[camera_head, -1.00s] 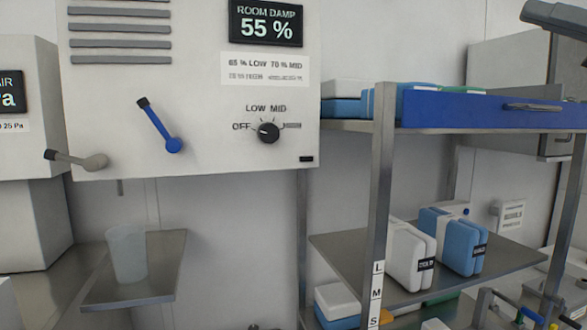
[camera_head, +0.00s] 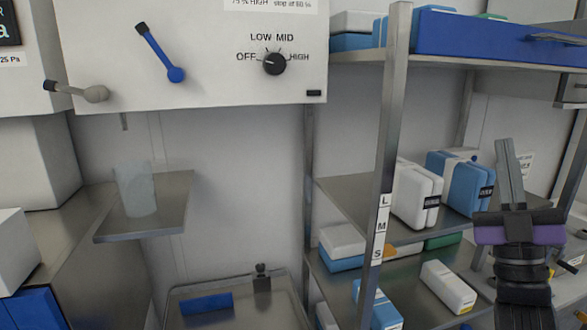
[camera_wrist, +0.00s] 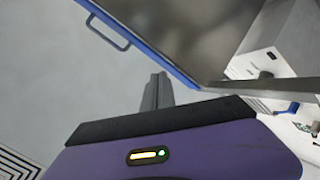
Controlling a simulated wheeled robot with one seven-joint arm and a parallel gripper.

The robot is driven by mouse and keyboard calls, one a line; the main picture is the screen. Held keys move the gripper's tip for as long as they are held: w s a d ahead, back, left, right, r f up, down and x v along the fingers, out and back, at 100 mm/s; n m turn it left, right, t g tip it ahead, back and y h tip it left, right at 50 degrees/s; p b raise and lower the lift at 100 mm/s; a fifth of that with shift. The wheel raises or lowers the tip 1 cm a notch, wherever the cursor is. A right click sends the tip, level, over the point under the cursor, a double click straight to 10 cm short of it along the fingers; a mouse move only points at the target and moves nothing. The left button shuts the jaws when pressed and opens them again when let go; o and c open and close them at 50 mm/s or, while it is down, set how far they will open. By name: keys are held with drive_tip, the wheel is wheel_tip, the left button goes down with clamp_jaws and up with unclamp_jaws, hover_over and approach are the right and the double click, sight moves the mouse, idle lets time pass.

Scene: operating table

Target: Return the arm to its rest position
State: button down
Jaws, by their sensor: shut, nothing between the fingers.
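A steel rack (camera_head: 386,140) holds a blue drawer (camera_head: 490,38), white packs (camera_head: 413,192) and blue packs (camera_head: 460,185). At left, a clear cup (camera_head: 135,190) stands on a small shelf (camera_head: 175,215). A panel (camera_head: 210,60) with a knob (camera_head: 275,63) and levers hangs above. A blue-edged panel (camera_wrist: 150,40) shows near my fingers.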

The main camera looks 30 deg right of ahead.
drive_tip(key=s+a+f+m+g+y+b, duration=0.1)
drive_tip(key=a+f+m+g, duration=0.3)
drive_tip(key=f, duration=0.5)
drive_tip(key=s+a+f+m+g+y, duration=0.1)
drive_tip(key=a+f, duration=0.6)
drive_tip(key=f, duration=0.2)
drive_tip(key=a+f+m+g+y+b, duration=0.1)
drive_tip(key=a+f+m+g, duration=0.3)
drive_tip(key=f, duration=0.6)
drive_tip(key=s+a+f+n+g+y+b, duration=0.2)
drive_tip(key=s+a+f+n+y, duration=0.3)
drive_tip(key=s+a+f+y, duration=0.4)
drive_tip(key=s+a+f+g, duration=0.1)
drive_tip(key=s+a+f, duration=0.4)
drive_tip(key=s+a, duration=0.1)
drive_tip(key=shift+s+a+f+n+g+y, duration=0.3)
drive_tip(key=shift+s+a+f+n+y, duration=0.1)
drive_tip(key=shift+s, duration=0.5)
